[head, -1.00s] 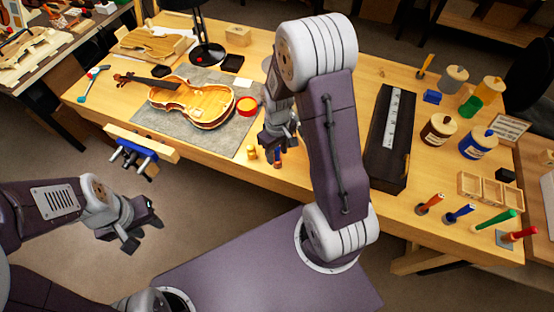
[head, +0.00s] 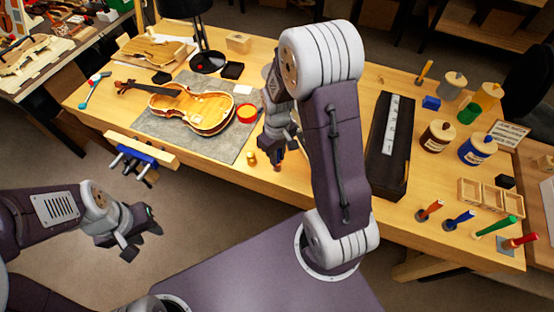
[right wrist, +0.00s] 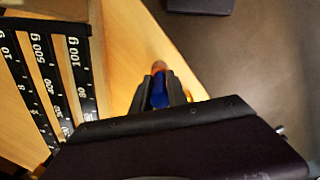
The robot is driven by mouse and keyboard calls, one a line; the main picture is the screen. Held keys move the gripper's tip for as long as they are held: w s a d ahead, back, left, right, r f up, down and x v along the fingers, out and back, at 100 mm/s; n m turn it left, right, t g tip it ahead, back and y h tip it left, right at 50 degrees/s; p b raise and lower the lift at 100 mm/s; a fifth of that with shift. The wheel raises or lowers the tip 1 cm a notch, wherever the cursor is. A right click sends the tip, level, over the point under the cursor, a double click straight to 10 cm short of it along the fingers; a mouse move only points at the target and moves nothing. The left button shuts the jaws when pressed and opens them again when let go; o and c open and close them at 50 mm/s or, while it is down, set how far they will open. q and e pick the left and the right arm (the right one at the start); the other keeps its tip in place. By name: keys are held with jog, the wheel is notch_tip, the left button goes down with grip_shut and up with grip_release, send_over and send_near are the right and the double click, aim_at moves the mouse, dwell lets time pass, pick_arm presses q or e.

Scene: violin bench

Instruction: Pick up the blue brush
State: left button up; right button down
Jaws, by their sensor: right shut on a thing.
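My right gripper (head: 278,153) is low over the front edge of the bench, to the right of the violin. In the right wrist view my right gripper (right wrist: 160,93) is shut on a blue thing with a reddish-brown end, which I take for the blue brush (right wrist: 159,92). The brush lies between the two dark fingers, its end poking out beyond them. In the head view only the brown end of the brush (head: 277,167) shows below the fingers. My left gripper (head: 144,240) is open and empty, in front of the bench over the floor.
A small yellow bottle (head: 250,158) stands left of my right gripper. A long black case (head: 388,170) lies to the right. Several coloured-handled tools, jars and a divided tray (head: 490,196) fill the right end.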

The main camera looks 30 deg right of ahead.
notch_tip(320, 180, up, 2)
jog(key=shift+r, duration=0.1)
jog(key=s+a+r, duration=0.6)
jog(key=s+a, duration=0.2)
jog(key=shift+a+r, duration=0.2)
jog(key=shift+s, duration=0.1)
jog(key=shift+d, duration=0.1)
